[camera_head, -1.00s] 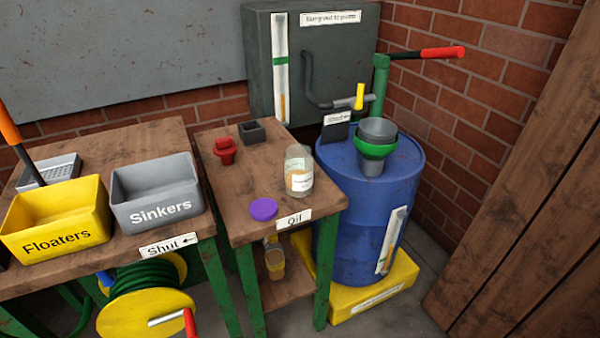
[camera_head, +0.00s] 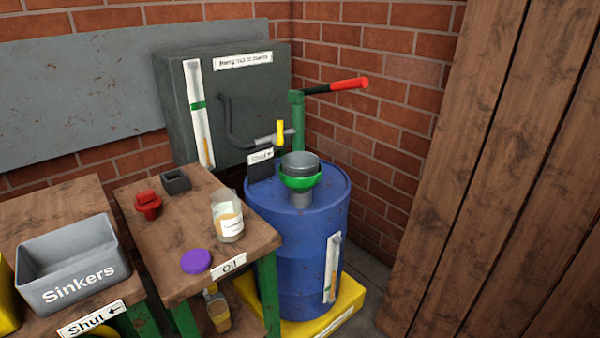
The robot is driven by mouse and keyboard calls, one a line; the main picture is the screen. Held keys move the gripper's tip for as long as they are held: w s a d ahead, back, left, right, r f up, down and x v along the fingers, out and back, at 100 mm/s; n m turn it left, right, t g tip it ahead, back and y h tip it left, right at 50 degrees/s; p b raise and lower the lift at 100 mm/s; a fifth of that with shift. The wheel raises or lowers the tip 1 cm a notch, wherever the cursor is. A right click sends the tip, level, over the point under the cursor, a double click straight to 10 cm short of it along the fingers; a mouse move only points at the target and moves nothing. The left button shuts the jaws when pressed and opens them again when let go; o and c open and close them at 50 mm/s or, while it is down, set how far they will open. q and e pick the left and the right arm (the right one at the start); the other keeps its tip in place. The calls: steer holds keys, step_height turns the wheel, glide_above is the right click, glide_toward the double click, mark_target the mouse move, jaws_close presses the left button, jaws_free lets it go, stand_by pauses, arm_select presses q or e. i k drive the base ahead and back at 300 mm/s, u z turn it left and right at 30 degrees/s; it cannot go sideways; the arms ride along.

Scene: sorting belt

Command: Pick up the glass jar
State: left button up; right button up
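The glass jar (camera_head: 228,218) stands upright on the small wooden table (camera_head: 170,245), near its right edge. It is clear, with a white label and something yellowish inside, and its top looks open. A purple lid (camera_head: 196,261) lies flat on the table in front of the jar and to its left. Neither of my grippers shows in the head view.
A blue drum (camera_head: 300,245) with a green and grey funnel (camera_head: 300,178) stands right of the table. A red part (camera_head: 148,205) and a dark square cup (camera_head: 175,181) sit behind the jar. A grey Sinkers bin (camera_head: 70,268) is at left.

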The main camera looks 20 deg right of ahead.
mark_target(226, 208)
steer(key=k, duration=0.6)
steer(key=u, duration=0.6)
steer(key=i, duration=1.2)
steer(key=z, duration=0.45)
